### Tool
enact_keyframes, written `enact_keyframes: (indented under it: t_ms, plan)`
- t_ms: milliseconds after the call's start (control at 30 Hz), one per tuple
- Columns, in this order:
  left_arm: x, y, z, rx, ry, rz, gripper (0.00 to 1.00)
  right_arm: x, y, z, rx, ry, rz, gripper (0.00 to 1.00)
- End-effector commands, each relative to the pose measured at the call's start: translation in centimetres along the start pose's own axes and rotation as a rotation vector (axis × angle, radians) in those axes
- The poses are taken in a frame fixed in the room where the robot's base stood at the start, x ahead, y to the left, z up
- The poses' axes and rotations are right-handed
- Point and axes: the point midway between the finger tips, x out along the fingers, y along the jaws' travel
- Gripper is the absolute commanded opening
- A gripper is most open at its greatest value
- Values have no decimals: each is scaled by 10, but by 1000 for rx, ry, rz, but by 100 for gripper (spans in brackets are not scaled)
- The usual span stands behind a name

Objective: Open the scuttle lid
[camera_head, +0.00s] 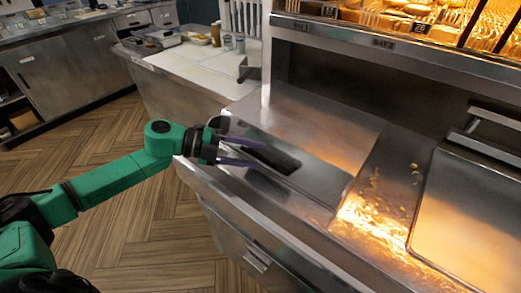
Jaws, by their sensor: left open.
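A flat steel lid (325,130) lies level in the range counter, with warm light reflected on its right part. A dark, bar-like handle (277,158) is at its front left; I take this to be the scuttle lid. My left gripper (252,155) reaches in from the left, over the counter's front edge. Its two purple fingers are open and apart, at the near end of the dark handle. I cannot tell whether they touch it. My right gripper is not in view.
To the right, a lit steel surface (379,215) carries scattered crumbs beside a large steel panel (475,225). A heated glass cabinet (400,18) overhangs the back. A white worktop (190,62) stands behind left. Wooden floor (150,235) is clear in front.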

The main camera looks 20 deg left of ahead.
Motion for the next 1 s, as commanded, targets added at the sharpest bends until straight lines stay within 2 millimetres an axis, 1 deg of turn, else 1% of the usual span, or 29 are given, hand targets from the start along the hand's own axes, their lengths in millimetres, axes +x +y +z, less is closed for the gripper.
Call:
enact_keyframes:
  t_ms: [33,133,233,400,433,467,500,567,600,1000]
  plan:
    - [9,-4,-1,0,1,-3,55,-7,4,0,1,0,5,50]
    - [20,-1,0,-1,-2,-1,55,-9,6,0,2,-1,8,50]
    - [25,0,0,0,-2,1,55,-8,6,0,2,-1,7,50]
    - [26,1,1,0,-2,2,55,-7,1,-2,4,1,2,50]
    - [25,1,1,0,-2,2,51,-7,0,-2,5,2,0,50]
    - [25,1,1,0,-2,2,40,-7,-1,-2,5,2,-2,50]
    - [25,1,1,0,-2,1,24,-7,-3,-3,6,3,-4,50]
    - [25,1,1,0,-2,1,1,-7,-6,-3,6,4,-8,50]
    - [25,1,1,0,-2,1,0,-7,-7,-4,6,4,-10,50]
    - [25,1,1,-1,-2,2,0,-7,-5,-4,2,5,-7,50]
